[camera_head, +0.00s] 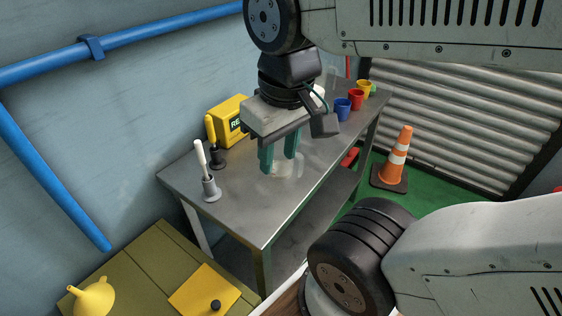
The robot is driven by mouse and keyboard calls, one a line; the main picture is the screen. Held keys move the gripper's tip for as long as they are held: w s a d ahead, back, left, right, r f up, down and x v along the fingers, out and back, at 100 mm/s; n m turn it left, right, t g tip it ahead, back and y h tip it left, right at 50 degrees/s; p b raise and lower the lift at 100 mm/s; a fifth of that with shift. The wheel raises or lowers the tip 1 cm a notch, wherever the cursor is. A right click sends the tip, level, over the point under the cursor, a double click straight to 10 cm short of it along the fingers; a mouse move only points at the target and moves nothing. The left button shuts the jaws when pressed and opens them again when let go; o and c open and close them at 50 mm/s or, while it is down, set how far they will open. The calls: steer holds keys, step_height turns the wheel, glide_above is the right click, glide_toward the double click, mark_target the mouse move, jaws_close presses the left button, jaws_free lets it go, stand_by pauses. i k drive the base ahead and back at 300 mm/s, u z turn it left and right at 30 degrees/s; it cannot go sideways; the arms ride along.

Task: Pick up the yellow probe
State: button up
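The yellow probe (210,128) stands upright in a dark holder (217,158) at the back left of the grey metal cart (240,205). My gripper (279,156) points down over the middle of the cart, to the right of the probe and apart from it. Its two teal fingers are spread, with nothing clearly held between them. A pale, glossy patch (286,170) shows at the fingertips; I cannot tell whether it is a clear object or a reflection.
A white probe (200,154) stands in a grey holder (210,189) in front of the yellow one. A yellow box (229,116) sits close behind, by the wall. Blue (342,109) and red cups (356,99) stand at the far end. The cart's near part is clear.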

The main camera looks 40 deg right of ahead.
mark_target(209, 124)
steer(key=u, duration=0.05)
steer(key=k, duration=0.5)
steer(key=z, duration=2.35)
steer(key=i, duration=0.85)
steer(key=u, duration=2.6)
steer(key=i, duration=0.5)
steer(key=u, duration=0.05)
